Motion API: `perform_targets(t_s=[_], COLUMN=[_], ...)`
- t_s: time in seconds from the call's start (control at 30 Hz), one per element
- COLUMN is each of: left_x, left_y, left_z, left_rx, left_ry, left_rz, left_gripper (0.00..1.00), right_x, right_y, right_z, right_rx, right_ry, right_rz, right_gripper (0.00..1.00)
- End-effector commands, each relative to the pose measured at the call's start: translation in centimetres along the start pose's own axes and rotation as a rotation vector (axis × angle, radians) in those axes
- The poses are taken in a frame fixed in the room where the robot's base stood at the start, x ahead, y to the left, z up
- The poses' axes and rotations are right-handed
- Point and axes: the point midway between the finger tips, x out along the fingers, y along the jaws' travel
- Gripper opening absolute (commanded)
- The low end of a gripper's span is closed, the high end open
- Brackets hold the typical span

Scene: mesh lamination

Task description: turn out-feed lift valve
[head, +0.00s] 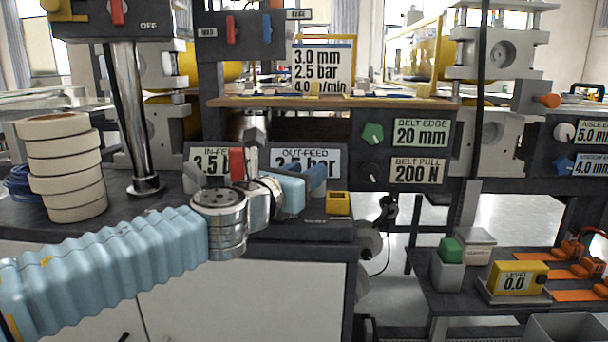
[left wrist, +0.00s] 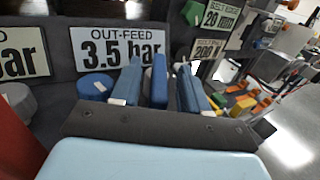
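The out-feed plate (left wrist: 118,47) reads 3.5 bar in the left wrist view; in the head view this plate (head: 318,158) is partly covered by my left gripper (head: 314,177). A round blue knob (left wrist: 95,86) stands just below the plate, beside my fingers. In the left wrist view my left gripper's blue fingers stand apart, with a brighter blue bar (left wrist: 158,80) upright between them. It looks like the valve's lever, with narrow gaps beside it; contact cannot be told. My right gripper is not in view.
The red in-feed lever (head: 237,165) stands close left of my gripper. A yellow block (head: 338,203) sits to its right on the bench. A stack of cream rolls (head: 66,168) and a metal post (head: 132,120) stand at the left. Belt knobs (head: 372,134) are at the upper right.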

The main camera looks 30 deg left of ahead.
Motion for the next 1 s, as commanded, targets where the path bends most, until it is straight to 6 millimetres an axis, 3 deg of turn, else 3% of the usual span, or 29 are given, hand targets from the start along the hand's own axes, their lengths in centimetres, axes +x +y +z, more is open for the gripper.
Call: perform_targets(t_s=[0.27, 0.7, 1.0], left_x=[-1.4, -11.4, -13.8], left_y=[0.1, 0.1, 0.0], left_z=[0.2, 0.5, 0.1], left_rx=[-0.001, 0.000, 0.001], left_ry=[-0.002, -0.001, -0.001], left_rz=[0.001, 0.004, 0.000], left_gripper=[0.45, 0.45, 0.45], right_x=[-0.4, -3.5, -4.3], right_y=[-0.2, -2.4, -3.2], right_z=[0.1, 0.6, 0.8], right_rx=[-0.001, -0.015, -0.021], right_ry=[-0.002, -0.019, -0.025], right_rz=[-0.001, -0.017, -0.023], right_gripper=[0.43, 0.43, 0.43])
